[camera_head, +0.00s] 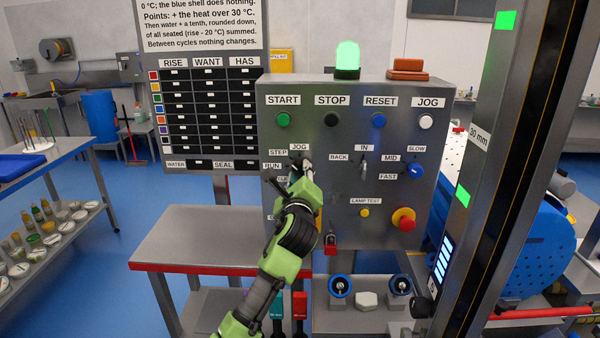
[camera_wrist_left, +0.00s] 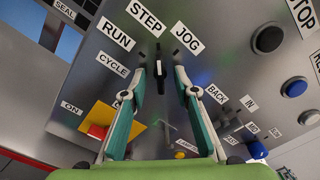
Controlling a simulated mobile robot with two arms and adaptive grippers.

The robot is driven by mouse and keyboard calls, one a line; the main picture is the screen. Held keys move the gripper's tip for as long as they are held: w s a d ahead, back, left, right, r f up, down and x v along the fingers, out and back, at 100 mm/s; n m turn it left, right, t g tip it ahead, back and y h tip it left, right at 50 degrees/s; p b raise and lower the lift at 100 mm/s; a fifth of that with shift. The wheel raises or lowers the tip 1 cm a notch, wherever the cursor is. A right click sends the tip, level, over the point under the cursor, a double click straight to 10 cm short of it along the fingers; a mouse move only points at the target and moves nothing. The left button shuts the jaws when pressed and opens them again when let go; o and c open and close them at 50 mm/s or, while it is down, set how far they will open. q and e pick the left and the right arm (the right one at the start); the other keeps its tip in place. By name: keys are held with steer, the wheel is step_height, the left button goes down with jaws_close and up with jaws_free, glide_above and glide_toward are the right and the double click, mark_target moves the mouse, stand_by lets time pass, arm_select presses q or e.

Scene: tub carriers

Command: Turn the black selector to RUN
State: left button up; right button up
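The black selector (camera_wrist_left: 158,70) is on the grey panel, seen in the left wrist view between my left gripper's fingers. Its labels RUN (camera_wrist_left: 116,35), STEP (camera_wrist_left: 146,15), JOG (camera_wrist_left: 188,40) and CYCLE (camera_wrist_left: 111,63) fan out around it. Its narrow handle stands roughly upright in that view; I cannot tell for sure which label it points at. My left gripper (camera_wrist_left: 160,88) is open, one finger on each side of the handle, with gaps showing. In the head view my left gripper (camera_head: 303,172) reaches the panel and mostly hides the selector. My right gripper is not in view.
The panel (camera_head: 430,150) also carries a green START button (camera_head: 283,120), an IN lever (camera_head: 364,168), a blue speed knob (camera_head: 414,171) and a red emergency knob (camera_head: 404,219). A green lamp (camera_head: 347,58) glows on top. A steel table (camera_head: 200,240) stands at lower left.

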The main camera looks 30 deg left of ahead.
arm_select(q)
steer(key=shift+c, duration=0.4)
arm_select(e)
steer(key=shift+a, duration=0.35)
arm_select(q)
jaws_close()
steer(key=shift+n, duration=0.4)
steer(key=n, duration=0.2)
steer(key=shift+n+p, duration=0.3)
steer(key=shift+n, duration=0.1)
steer(key=shift+r+n, duration=0.1)
steer(key=shift+n, duration=2.5)
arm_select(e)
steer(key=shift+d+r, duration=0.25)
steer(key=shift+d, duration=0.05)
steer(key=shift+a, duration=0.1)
arm_select(q)
steer(key=shift+o, duration=0.4)
jaws_free()
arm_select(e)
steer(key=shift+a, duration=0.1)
